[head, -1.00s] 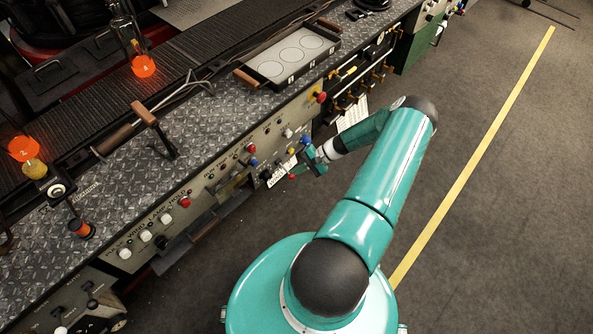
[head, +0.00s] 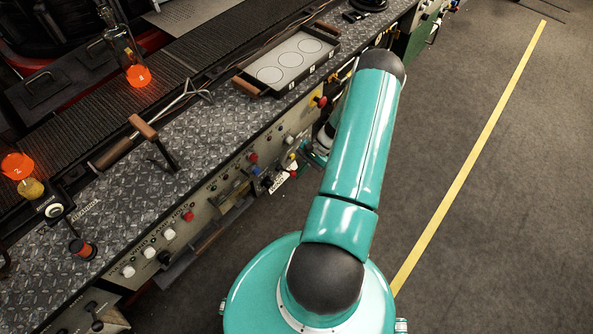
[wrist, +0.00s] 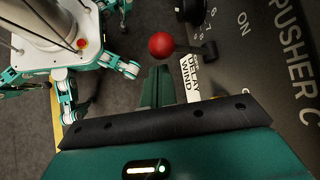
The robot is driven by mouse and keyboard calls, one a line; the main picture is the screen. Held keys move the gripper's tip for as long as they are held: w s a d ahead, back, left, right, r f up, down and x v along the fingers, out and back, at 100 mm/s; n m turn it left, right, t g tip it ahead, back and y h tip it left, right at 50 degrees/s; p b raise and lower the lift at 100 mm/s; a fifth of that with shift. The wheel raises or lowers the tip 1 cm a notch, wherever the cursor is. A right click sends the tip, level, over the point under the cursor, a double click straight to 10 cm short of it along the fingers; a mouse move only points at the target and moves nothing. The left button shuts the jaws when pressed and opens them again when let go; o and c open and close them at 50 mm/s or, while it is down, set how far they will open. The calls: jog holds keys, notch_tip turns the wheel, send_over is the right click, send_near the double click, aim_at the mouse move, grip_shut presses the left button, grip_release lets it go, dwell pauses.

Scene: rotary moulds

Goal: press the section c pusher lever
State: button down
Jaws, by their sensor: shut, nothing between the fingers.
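The section C pusher lever has a red ball knob (wrist: 161,45) on a short black arm (wrist: 207,48), beside the panel lettering "PUSHER C" and "ON" in the wrist view. My gripper (wrist: 157,82) is shut and empty, its dark green fingers pointing at the knob from just below it in the picture. Whether the fingertips touch the knob I cannot tell.
A white "DELAY WIND" label (wrist: 190,78) and a black dial (wrist: 188,10) sit close to the lever. Other buttons, including a red one (head: 188,215), line the panel (head: 215,190). A tray with circles (head: 246,87) lies on the bench. The floor at right is clear.

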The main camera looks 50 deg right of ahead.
jog(key=shift+w+r, duration=0.2)
jog(key=shift+r, duration=0.7)
jog(key=shift+w, duration=0.1)
